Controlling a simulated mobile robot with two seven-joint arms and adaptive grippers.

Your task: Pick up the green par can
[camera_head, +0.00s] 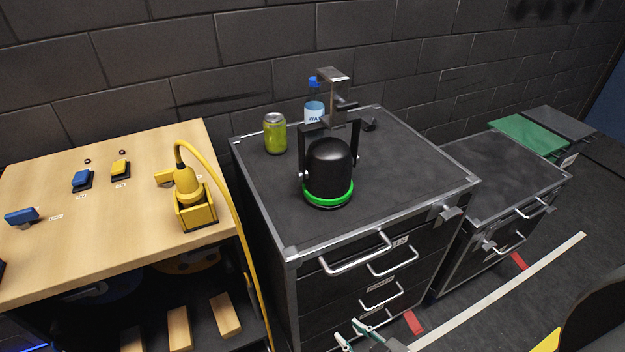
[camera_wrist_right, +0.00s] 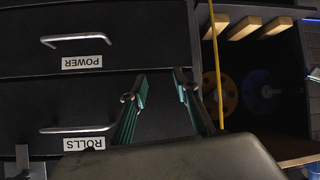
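The par can (camera_head: 329,168) is a black stage light with a bright green ring at its base and a black yoke bracket. It stands on the black cabinet (camera_head: 385,205) in the head view. The wrist view does not show it. My right gripper (camera_head: 350,334) is at the bottom of the head view, in front of the cabinet drawers and below the cabinet top, well apart from the par can. In the wrist view my right gripper (camera_wrist_right: 157,88) has its two green fingers spread with nothing between them. My left gripper is not in view.
A green drink can (camera_head: 275,134) and a water bottle (camera_head: 314,112) stand behind the par can, near a metal clamp (camera_head: 334,78). A wooden table (camera_head: 120,215) with buttons and a yellow lamp (camera_head: 189,195) is left. Drawer handles (camera_head: 357,254) stick out in front.

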